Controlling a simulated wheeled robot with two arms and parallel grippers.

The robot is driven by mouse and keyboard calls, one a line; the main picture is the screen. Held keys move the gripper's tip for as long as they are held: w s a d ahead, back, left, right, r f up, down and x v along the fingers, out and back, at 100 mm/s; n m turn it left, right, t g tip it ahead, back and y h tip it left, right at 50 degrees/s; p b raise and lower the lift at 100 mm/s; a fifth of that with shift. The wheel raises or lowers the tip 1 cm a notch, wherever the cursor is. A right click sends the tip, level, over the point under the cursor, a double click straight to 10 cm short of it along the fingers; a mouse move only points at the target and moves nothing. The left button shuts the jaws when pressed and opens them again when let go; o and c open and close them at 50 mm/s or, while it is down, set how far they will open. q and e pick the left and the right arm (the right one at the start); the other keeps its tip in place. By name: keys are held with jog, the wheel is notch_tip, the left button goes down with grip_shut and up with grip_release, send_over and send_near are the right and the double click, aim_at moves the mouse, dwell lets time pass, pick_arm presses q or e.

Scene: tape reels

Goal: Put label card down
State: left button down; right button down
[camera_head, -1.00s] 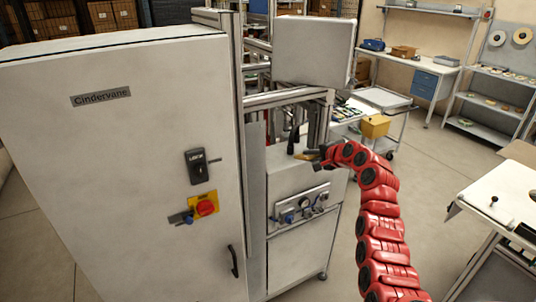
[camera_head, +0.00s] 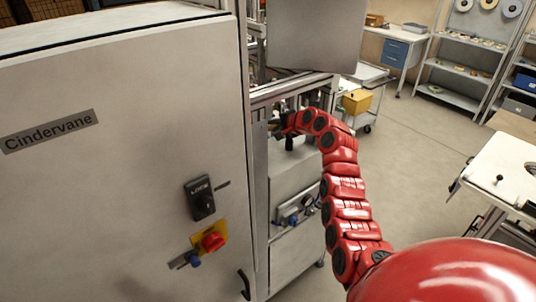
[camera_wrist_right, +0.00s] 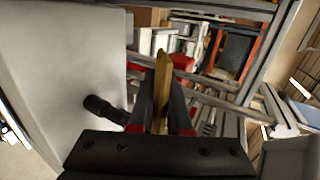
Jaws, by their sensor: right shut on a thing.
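My right gripper (camera_wrist_right: 161,112) is shut on a thin yellow-brown piece, which looks like the label card (camera_wrist_right: 162,75) seen edge-on. The card stands up between the two dark fingers in the right wrist view. In the head view my red right arm reaches to the machine frame (camera_head: 292,88), and the right gripper (camera_head: 276,127) is small and dark beside its aluminium posts. The card cannot be made out clearly there. My left gripper is not in view.
A large pale cabinet (camera_head: 110,150) marked "Cindervane" fills the left, with a lock handle (camera_head: 200,198) and a red knob (camera_head: 213,242). A grey panel (camera_head: 315,35) hangs above the frame. A yellow box (camera_head: 356,101) sits on a trolley behind. Open floor (camera_head: 415,150) lies to the right.

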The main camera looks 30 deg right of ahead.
jog(key=f+b, duration=0.2)
jog(key=f, duration=0.2)
jog(key=f+b, duration=0.2)
jog(key=f, duration=0.3)
jog(key=shift+w+f+b, duration=0.2)
jog(key=shift+f+b, duration=0.1)
jog(key=shift+b, duration=0.05)
jog(key=c, duration=1)
grip_release()
jog(key=shift+s+r, duration=0.1)
jog(key=shift+r, duration=0.05)
jog(key=p+v, duration=0.4)
jog(key=v, duration=0.3)
jog(key=shift+r, duration=0.1)
jog(key=shift+s+r, duration=0.15)
jog(key=shift+s, duration=0.2)
jog(key=s+r+p, duration=0.1)
jog(key=r, duration=0.1)
jog(key=r+p, duration=0.1)
jog(key=r, duration=0.2)
jog(key=s+r+p, duration=0.1)
jog(key=r+p, duration=0.1)
jog(key=shift+s+d+r, duration=0.1)
jog(key=shift+s+r, duration=0.15)
jog(key=shift+s, duration=0.1)
